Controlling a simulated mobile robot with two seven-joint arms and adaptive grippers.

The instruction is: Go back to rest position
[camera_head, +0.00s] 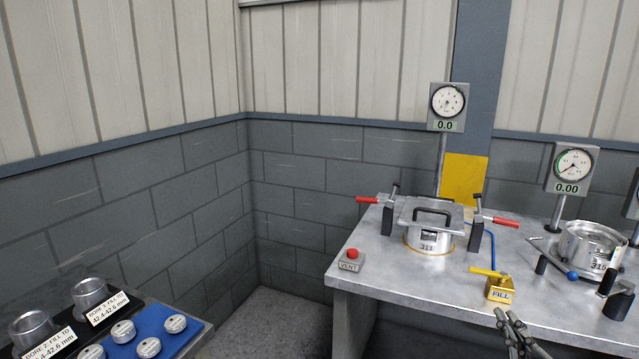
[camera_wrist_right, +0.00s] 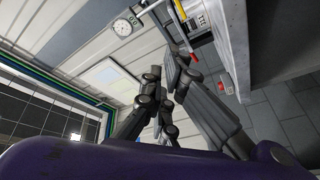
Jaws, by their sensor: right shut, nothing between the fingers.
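My right gripper (camera_head: 516,322) shows at the lower edge of the head view, in front of the metal table's front edge. It is shut with nothing between its fingers. In the right wrist view its dark fingers (camera_wrist_right: 168,78) are tilted, with wall and table beyond them. My left gripper is not in view. The clutch part marked 311 (camera_head: 428,241) sits under a plate with a black handle on the table. The FILL valve (camera_head: 499,289) with a yellow lever is on the table just behind my right gripper.
The metal table (camera_head: 385,270) also carries a red VENT button (camera_head: 351,255), a dial reading 0.0 (camera_head: 447,103) and a second part marked 315 (camera_head: 592,248) beside a dial reading 0.00 (camera_head: 572,166). A blue mat (camera_head: 130,337) with several round pieces is lower left. Floor lies between.

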